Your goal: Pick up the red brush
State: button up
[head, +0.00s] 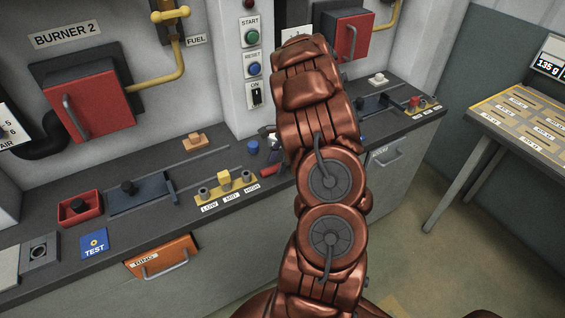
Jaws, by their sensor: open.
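A small red piece (269,171), which may be the red brush, lies on the dark counter just left of my arm. The arm covers whatever lies to its right, so its full shape is hidden. My gripper (270,132) is mostly hidden behind my copper arm. Only a small grey and dark part seems to show at the arm's left edge, above the red piece. It appears apart from the red piece and empty.
The counter (150,225) carries a yellow LOW/MID/HIGH strip (230,190), a blue knob (253,147), a red tray (79,207) and a blue TEST card (94,243). An orange RING drawer (162,257) is in its front. A label table (520,110) stands right.

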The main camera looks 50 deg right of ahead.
jog(key=shift+a+f, duration=0.15)
jog(key=shift+f, duration=0.3)
grip_shut()
